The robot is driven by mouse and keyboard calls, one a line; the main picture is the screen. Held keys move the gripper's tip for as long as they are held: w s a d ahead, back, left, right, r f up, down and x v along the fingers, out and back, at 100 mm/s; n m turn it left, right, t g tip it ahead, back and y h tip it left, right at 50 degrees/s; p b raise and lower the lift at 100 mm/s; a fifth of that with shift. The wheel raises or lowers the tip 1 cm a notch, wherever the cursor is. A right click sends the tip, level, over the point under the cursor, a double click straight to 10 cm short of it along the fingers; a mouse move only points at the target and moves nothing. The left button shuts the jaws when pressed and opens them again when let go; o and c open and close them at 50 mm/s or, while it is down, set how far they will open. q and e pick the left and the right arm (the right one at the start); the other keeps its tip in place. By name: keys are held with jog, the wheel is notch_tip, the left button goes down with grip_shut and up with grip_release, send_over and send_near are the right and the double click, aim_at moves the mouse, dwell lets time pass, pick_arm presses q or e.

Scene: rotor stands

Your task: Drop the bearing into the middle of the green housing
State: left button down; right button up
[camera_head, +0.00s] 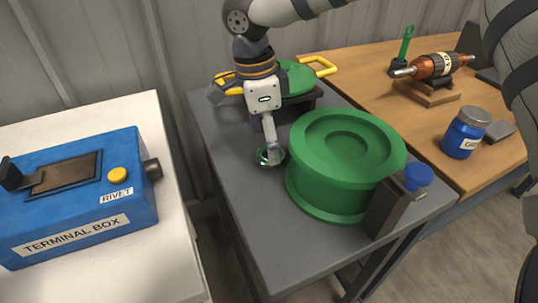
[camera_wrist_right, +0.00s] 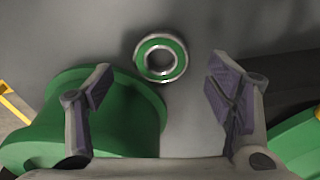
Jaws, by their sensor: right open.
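The bearing (camera_head: 268,158), a steel ring with a green face, lies flat on the grey table left of the housing. It also shows in the right wrist view (camera_wrist_right: 161,58), top centre, with its open hole visible. The green housing (camera_head: 378,158) is a wide round drum with a raised rim and a round recess in its middle, which is empty. My right gripper (camera_head: 269,146) points down just over the bearing. In its wrist view the two fingers (camera_wrist_right: 160,90) are spread wide with nothing between them. My left gripper is not in view.
A green part with yellow handles (camera_head: 296,78) sits on a dark stand behind. A dark bracket with a blue top (camera_head: 398,202) stands at the housing's front right. A blue terminal box (camera_head: 75,195) is left; a rotor (camera_head: 436,66) and blue jar (camera_head: 464,134) are right.

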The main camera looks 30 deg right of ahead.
notch_tip(320, 180, down, 3)
jog(key=shift+d+r, duration=0.1)
jog(key=shift+d, duration=0.05)
jog(key=c, duration=1.5)
notch_tip(320, 180, up, 18)
jog(key=n+t+y, duration=0.1)
jog(key=n+t, duration=0.1)
jog(key=n, duration=1.4)
send_over(257, 157)
notch_tip(257, 157, down, 5)
jog(key=n, duration=0.1)
jog(key=a+n, duration=0.1)
jog(key=n, duration=0.1)
jog(key=n+p, duration=0.1)
jog(key=n, duration=0.1)
jog(key=shift+s+a+f, duration=0.15)
jog(key=shift+f, duration=0.2)
